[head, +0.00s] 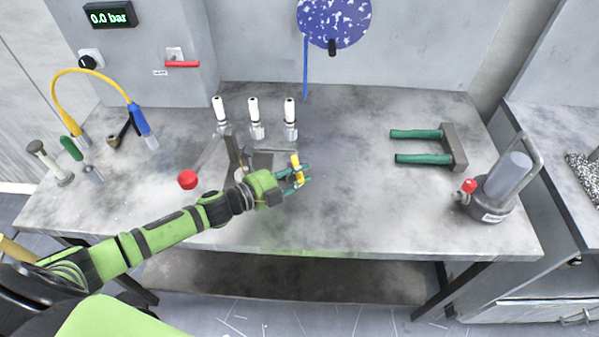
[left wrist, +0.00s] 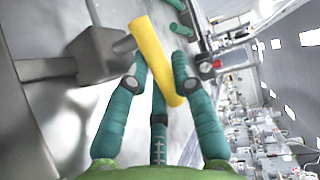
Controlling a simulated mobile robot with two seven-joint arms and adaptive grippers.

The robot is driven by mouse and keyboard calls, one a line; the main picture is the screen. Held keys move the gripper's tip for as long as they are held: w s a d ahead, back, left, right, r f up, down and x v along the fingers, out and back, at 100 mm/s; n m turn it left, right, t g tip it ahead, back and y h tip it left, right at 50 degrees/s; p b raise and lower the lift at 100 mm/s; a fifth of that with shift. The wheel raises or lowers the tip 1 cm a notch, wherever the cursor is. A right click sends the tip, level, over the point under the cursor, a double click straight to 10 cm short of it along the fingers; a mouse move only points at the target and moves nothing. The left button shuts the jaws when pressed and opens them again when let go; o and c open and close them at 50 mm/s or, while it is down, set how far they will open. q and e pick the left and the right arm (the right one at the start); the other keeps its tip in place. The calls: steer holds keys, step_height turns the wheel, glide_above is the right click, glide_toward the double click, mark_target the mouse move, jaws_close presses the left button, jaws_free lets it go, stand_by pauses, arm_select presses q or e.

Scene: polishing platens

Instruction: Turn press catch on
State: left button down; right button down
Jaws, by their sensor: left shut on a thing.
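The yellow catch handle (head: 296,161) is on the press (head: 262,160), near the middle of the bench. In the left wrist view the yellow handle (left wrist: 151,52) is a slanted bar beside a grey block (left wrist: 98,55) with a shaft. My left gripper (head: 303,176) reaches in from the left, and its green fingers are closed around the handle. The fingers also show at either side of the bar in the left wrist view (left wrist: 157,90). My arm and hand hide part of the press. My right gripper is not in view.
A red ball knob (head: 187,180) on a lever sticks out left of the press. Several white-handled tools (head: 254,108) stand behind it. A green-handled tool (head: 425,135) and a grey canister (head: 498,190) are at the right. The bench (head: 365,205) is clear right of my gripper.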

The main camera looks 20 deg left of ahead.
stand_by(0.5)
arm_select(q)
steer(key=c, duration=1.3)
jaws_free()
steer(key=shift+v, duration=3.8)
